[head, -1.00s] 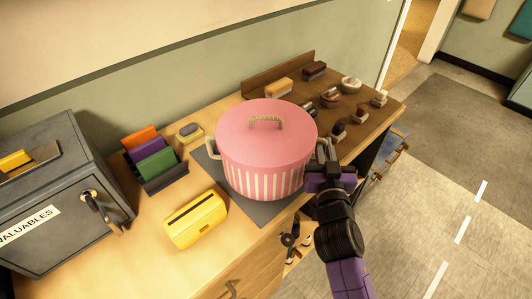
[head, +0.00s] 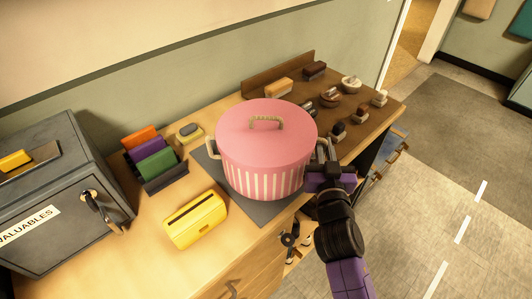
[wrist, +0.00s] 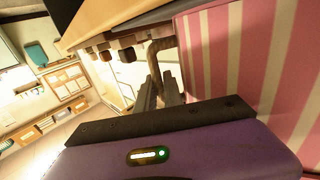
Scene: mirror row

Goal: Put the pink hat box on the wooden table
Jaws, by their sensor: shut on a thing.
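The pink hat box (head: 262,150) has a plain pink lid with a rope handle on top, a pink-and-cream striped body and a rope handle on each side. It stands upright on a dark grey mat (head: 262,214) on the wooden table (head: 150,216). My gripper (head: 322,168) is at the box's right side, shut on the side handle there. In the wrist view the striped wall of the hat box (wrist: 250,60) fills the right, and the handle (wrist: 154,62) runs down between the fingers of my gripper (wrist: 160,92). The fingertips are partly hidden in the head view.
A grey valuables safe (head: 60,200) stands at the left. A yellow slotted box (head: 195,219), a rack of coloured folders (head: 154,160) and a sponge-like item (head: 189,132) are near the hat box. Several brushes and small items stand on a dark brown surface (head: 372,118) at the right.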

